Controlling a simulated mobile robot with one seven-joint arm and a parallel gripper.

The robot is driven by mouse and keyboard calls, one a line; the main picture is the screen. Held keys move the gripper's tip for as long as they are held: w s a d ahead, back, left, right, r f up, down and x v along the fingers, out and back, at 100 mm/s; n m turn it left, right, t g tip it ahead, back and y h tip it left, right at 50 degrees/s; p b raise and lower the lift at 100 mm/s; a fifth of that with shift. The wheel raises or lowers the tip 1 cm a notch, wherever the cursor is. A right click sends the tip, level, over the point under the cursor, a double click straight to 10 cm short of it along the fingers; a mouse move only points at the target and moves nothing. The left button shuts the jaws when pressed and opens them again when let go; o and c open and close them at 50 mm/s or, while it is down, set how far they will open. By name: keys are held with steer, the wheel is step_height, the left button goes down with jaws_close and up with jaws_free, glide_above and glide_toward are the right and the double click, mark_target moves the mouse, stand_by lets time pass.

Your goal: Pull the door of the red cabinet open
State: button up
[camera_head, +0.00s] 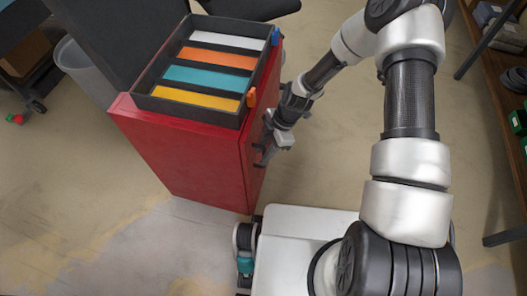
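The red cabinet (180,150) stands left of centre, with its broad red side toward the lower left. Its narrower right face (250,176) is the one my gripper faces. No gap shows along that face, so the door looks shut. My gripper (265,138) is at the right face, around mid-height, with its dark fingers pointing left toward the cabinet. The fingers look spread apart. The door handle is not clearly visible, and the gripper covers part of that face. I cannot tell whether the fingers touch the cabinet.
A black tray (146,104) with white, orange, teal and yellow strips sits on the cabinet top. A dark chair (250,8) stands behind, and a grey bin (84,72) is at the left. A wooden shelf (497,75) stands at the right. Floor right of the cabinet is clear.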

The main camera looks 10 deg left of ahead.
jaws_close()
